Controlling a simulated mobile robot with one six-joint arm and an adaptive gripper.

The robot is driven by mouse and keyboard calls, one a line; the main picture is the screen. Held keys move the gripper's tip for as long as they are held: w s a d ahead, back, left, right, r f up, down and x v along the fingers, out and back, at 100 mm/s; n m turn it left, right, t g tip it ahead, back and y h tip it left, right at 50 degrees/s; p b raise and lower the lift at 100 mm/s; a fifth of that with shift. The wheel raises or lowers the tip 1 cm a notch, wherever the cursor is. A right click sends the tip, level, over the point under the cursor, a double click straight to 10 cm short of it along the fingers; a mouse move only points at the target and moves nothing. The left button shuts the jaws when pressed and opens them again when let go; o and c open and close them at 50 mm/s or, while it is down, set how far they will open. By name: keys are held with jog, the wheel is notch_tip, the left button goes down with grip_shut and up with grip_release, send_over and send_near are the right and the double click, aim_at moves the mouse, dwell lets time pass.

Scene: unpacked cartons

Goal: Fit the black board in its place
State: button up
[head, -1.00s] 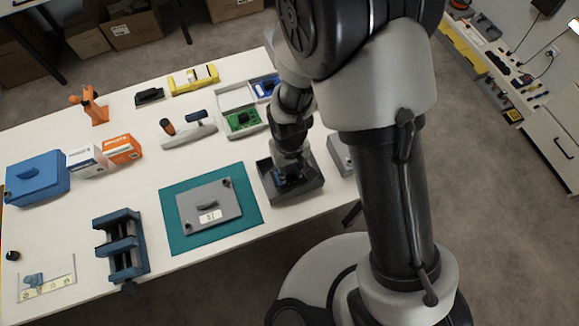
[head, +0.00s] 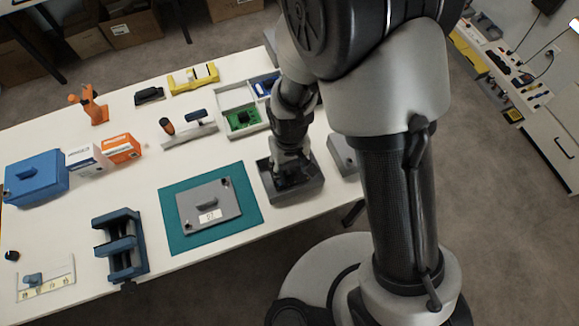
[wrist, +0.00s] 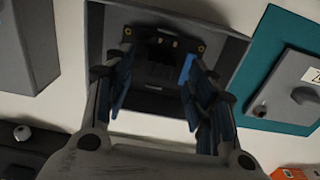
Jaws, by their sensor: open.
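A dark grey open-topped box (head: 316,190) stands at the right front of the table. It also fills the top of the wrist view (wrist: 222,32). Inside it, in the wrist view, a black board (wrist: 158,68) with a row of small gold contacts lies between brass-coloured points near the corners. My gripper (wrist: 157,92) is open, with one blue-padded finger on each side of the board. In the head view my gripper (head: 289,180) reaches down into the box. The fingers and shadow hide part of the board, and I cannot tell whether it lies flat and fully seated.
A teal mat (head: 175,238) with a grey lid (head: 207,192) lies left of the box. Behind stands a white tray (head: 233,99) holding a green board (head: 242,116). A grey block (head: 343,151) stands close on the right. A blue vise (head: 122,245) stands at the front.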

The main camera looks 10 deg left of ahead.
notch_tip(320, 180, up, 10)
jog(key=shift+r, duration=0.2)
dwell(0.4)
jog(key=d+r+m+t, duration=0.2)
jog(key=d+r+m, duration=0.1)
jog(key=d+r, duration=0.9)
jog(key=s+d+r+m+t, duration=0.2)
jog(key=s+d+r+m, duration=0.1)
jog(key=s+d+r, duration=0.5)
jog(key=shift+s+d+t, duration=0.25)
jog(key=shift+s+t, duration=0.05)
jog(key=shift+s, duration=0.35)
jog(key=shift+c, duration=0.5)
